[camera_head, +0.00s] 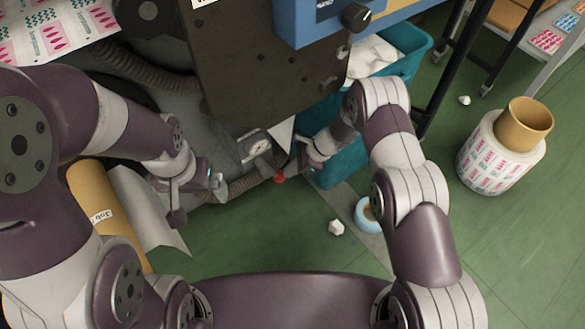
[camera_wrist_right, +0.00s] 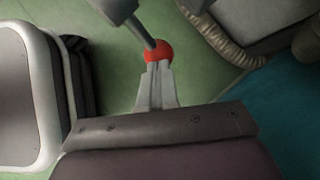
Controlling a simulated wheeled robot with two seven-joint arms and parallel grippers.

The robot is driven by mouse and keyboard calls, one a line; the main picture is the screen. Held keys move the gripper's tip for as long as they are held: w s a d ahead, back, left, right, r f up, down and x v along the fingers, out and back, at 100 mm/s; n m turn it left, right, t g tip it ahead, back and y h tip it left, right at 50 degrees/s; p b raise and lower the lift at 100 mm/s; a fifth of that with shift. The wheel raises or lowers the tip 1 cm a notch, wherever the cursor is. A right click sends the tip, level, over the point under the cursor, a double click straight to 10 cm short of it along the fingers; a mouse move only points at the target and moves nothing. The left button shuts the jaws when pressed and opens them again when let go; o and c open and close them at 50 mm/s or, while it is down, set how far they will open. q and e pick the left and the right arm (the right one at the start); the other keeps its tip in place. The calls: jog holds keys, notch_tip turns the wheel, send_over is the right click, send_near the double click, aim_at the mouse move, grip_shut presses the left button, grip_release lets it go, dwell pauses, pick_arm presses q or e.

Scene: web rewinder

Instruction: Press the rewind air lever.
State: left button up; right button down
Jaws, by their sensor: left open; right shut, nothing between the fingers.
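In the right wrist view the red knob (camera_wrist_right: 159,50) sits on the end of a dark grey rod (camera_wrist_right: 130,22). My right gripper (camera_wrist_right: 158,68) is shut and empty, its fingertips right at the knob and overlapping its lower edge. I cannot tell if they press on it. My right gripper also shows in the head view (camera_head: 288,174), coming from the right. My left gripper (camera_head: 220,186) is open and empty, left of the knob.
A teal bin (camera_head: 340,163) stands behind my right arm. A brown roll (camera_head: 105,212) lies at left. A printed roll (camera_head: 495,165) stands on open green floor at right.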

jog(key=shift+f, duration=0.15)
jog(key=s+a+f, duration=0.3)
jog(key=a+f, duration=0.1)
jog(key=a, duration=0.1)
jog(key=shift+s+b, duration=0.35)
dwell(0.5)
jog(key=shift+s+a, duration=0.1)
jog(key=shift+a, duration=0.15)
jog(key=shift+d+f, duration=0.1)
dwell(0.6)
